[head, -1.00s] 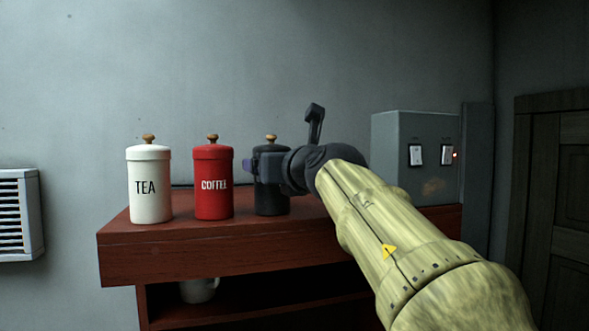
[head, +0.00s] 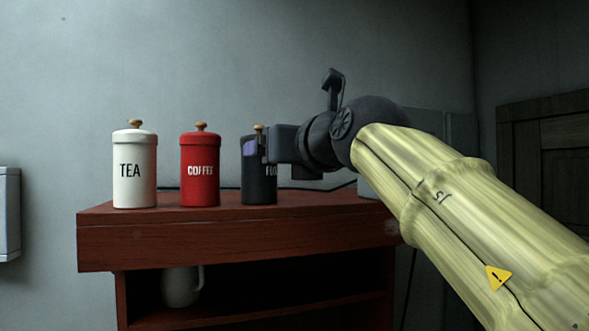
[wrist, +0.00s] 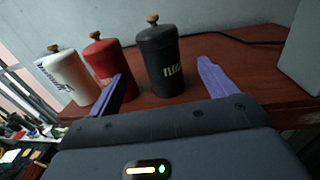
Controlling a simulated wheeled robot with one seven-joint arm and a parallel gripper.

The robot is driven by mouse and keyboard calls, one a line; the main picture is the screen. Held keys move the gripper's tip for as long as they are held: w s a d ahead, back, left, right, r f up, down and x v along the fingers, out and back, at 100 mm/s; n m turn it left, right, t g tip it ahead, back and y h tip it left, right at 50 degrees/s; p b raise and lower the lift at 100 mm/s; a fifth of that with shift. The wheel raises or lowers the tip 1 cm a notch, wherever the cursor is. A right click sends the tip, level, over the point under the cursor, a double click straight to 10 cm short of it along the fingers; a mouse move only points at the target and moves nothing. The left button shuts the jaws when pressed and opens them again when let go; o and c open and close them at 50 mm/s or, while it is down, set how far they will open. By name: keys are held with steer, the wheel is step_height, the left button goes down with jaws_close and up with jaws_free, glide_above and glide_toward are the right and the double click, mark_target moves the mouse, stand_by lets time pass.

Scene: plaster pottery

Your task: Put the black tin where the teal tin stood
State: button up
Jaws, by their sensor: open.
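The black tin (head: 259,185) stands upright on the red-brown cabinet top, right of the red tin, with a wooden knob and a partly hidden white label. In the wrist view the black tin (wrist: 163,62) shows between the two spread purple fingers. My gripper (head: 254,150) is open, in front of the black tin's upper part, covering some of it in the head view. The wrist view shows my gripper (wrist: 160,70) empty; I cannot tell whether a finger touches the tin. No teal tin is in view.
The red COFFEE tin (head: 200,172) and white TEA tin (head: 134,172) stand left of the black tin on the cabinet top (head: 240,220). A pale mug (head: 181,287) sits on the shelf below.

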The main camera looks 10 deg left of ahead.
steer(key=b+v, duration=0.2)
steer(key=shift+s+d, duration=0.25)
stand_by(0.6)
